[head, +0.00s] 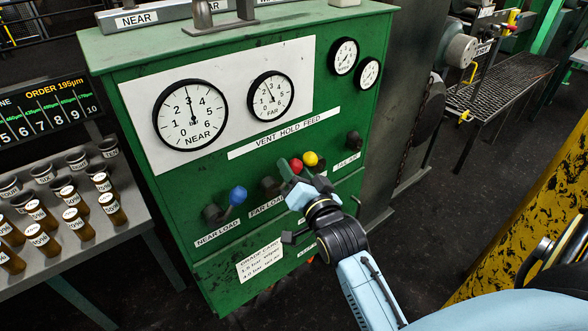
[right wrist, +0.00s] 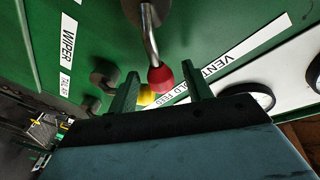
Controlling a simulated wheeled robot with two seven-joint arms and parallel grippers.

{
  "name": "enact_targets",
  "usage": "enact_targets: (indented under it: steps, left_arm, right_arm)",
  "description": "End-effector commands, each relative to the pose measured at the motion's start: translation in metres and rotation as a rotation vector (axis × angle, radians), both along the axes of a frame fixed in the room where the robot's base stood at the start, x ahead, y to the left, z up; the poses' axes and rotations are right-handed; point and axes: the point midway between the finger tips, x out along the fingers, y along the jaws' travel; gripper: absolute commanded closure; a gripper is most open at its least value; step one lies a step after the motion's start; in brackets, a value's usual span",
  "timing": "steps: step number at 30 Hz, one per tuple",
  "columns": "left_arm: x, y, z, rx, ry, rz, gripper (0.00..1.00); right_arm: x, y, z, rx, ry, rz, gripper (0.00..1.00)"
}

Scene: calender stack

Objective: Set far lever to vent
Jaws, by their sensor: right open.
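The far lever has a red knob (head: 296,165) and rises from the green panel above the "FAR LOAD" label (head: 266,204). Its knob leans to the upper right of its dark base (head: 269,186). My right gripper (head: 306,182) is open right at this lever. In the right wrist view the red knob (right wrist: 161,77) on its bent metal rod (right wrist: 151,40) shows between the two spread fingers (right wrist: 160,70); I cannot tell whether they touch it. The "VENT HOLD FEED" strip (head: 284,133) runs above the levers. My left gripper is not in view.
A blue-knobbed near lever (head: 238,195) stands to the left. A yellow knob (head: 310,158) is close beside the red one, near my right gripper. A dark knob (head: 354,139) is farther right. Two large gauges, near (head: 190,115) and far (head: 271,96), sit above. A bottle rack (head: 126,185) stands left.

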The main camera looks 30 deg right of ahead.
Motion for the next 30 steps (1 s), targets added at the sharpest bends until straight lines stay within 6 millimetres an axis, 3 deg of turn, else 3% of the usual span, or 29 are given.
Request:
enact_targets:
  steps: [6,14,25,30]
  left_arm:
    - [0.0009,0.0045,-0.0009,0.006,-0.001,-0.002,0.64]
    - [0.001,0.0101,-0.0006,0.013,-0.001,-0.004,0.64]
    - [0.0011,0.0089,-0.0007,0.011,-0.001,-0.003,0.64]
    - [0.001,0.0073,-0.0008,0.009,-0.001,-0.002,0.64]
  right_arm:
    - [0.0129,-0.0025,-0.0003,0.0,0.001,0.0,0.5]
    - [0.0134,-0.0026,-0.0002,0.0,0.001,0.0,0.5]
    - [0.0131,-0.0024,-0.0002,0.0,0.001,0.0,0.99]
    - [0.0132,-0.0022,-0.0002,0.0,0.001,0.001,1.0]
